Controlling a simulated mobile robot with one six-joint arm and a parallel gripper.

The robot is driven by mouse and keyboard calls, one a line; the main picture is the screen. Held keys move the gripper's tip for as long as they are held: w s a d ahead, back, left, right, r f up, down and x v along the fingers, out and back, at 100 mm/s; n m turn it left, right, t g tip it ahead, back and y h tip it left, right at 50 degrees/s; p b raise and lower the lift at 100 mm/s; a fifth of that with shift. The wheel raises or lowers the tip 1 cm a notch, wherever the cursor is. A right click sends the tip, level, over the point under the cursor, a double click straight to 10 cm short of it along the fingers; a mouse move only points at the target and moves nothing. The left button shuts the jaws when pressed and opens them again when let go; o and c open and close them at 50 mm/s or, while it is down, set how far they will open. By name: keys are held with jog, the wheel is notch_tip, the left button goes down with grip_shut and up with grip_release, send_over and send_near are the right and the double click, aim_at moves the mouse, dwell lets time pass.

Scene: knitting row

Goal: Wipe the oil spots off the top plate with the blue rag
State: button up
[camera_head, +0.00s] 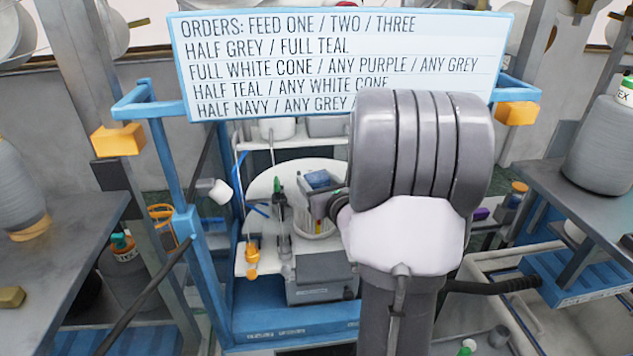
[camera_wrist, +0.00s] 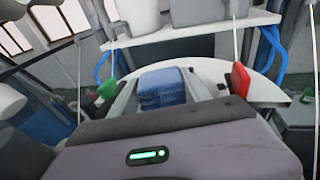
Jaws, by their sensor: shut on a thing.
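The blue rag (camera_wrist: 163,90) is a folded block between the fingers of my gripper (camera_wrist: 164,82) in the wrist view. My gripper is shut on it. The rag also shows in the head view (camera_head: 318,179), just left of my arm. The white, round-edged top plate (camera_wrist: 262,90) lies behind and around the rag; its left part shows in the head view (camera_head: 262,187). I cannot tell whether the rag touches the plate. I cannot make out any oil spots; my arm and gripper hide part of the plate.
A white order board (camera_head: 340,55) hangs on the blue frame (camera_head: 170,170) above the plate. A grey box (camera_head: 318,275) sits below the plate. Grey tables stand left (camera_head: 70,245) and right (camera_head: 560,190), with a yarn cone (camera_head: 600,150) on the right one.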

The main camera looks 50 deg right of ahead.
jog(key=shift+f+b, duration=0.9)
jog(key=shift+f, duration=0.1)
